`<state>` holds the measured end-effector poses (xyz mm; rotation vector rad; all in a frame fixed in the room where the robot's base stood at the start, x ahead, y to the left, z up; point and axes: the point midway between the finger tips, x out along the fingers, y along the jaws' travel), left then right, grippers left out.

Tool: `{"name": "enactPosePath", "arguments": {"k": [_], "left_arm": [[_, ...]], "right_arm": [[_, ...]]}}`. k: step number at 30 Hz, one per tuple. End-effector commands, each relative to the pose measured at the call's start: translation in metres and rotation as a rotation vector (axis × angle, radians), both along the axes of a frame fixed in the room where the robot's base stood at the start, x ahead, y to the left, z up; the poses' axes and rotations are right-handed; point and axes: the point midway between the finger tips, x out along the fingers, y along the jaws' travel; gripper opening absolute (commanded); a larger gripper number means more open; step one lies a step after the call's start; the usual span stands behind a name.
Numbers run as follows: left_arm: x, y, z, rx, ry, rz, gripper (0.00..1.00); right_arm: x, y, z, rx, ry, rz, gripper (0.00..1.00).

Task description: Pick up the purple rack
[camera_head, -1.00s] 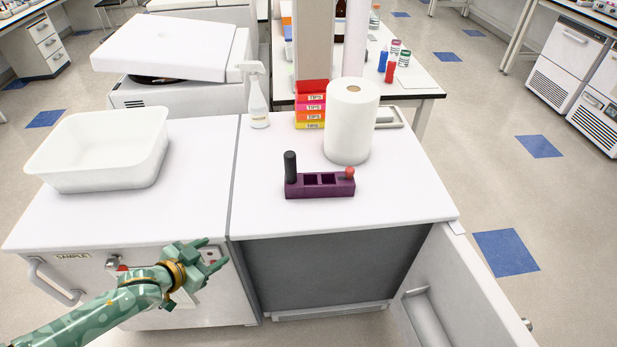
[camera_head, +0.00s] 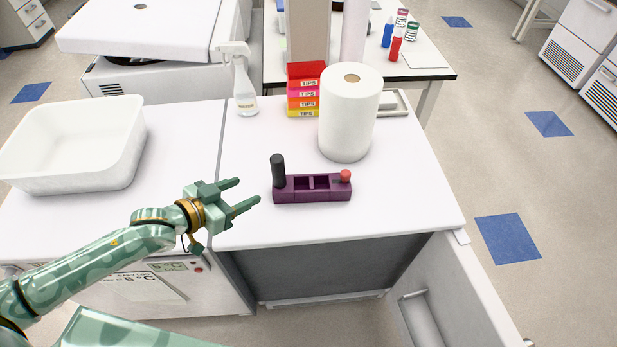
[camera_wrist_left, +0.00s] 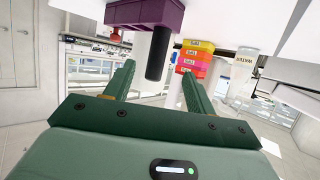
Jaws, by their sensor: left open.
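The purple rack (camera_head: 311,195) lies on the white counter near its front edge. It holds a black upright cylinder (camera_head: 277,171) at its left end and a red-topped item (camera_head: 345,176) at its right end. The middle compartments look empty. My left gripper (camera_head: 248,194) is open and empty, just left of the rack, with its fingers pointing right towards it and apart from it. In the left wrist view the rack (camera_wrist_left: 147,14) shows at the top, beyond my open fingers (camera_wrist_left: 160,85), with the black cylinder (camera_wrist_left: 158,54). My right gripper is not in view.
A paper towel roll (camera_head: 348,115) stands behind the rack. Behind it are stacked tip boxes (camera_head: 304,92) and a spray bottle (camera_head: 244,90). A white tub (camera_head: 75,150) is on the left. Counter right of the rack is clear.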

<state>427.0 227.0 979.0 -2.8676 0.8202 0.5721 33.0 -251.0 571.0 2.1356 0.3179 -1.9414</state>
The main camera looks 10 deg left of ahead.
Motion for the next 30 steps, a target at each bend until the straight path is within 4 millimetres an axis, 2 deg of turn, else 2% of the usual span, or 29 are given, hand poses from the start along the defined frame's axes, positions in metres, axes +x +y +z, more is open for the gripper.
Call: {"name": "enactPosePath", "arguments": {"k": [6,9,16,24,30], "left_arm": [[0.044,-0.027,-0.024,-0.001,-0.002,0.001,0.55],[0.060,-0.037,-0.031,0.001,0.000,0.000,0.55],[0.077,-0.048,-0.038,0.001,0.000,0.000,0.55],[0.110,-0.069,-0.053,0.001,0.001,0.000,0.55],[0.117,-0.073,-0.054,0.002,0.000,-0.001,0.55]], "right_arm": [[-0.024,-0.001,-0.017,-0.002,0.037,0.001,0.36],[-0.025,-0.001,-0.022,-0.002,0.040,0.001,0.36],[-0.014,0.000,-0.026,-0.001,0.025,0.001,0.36],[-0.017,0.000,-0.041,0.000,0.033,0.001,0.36],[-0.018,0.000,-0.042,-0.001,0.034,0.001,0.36]]}}
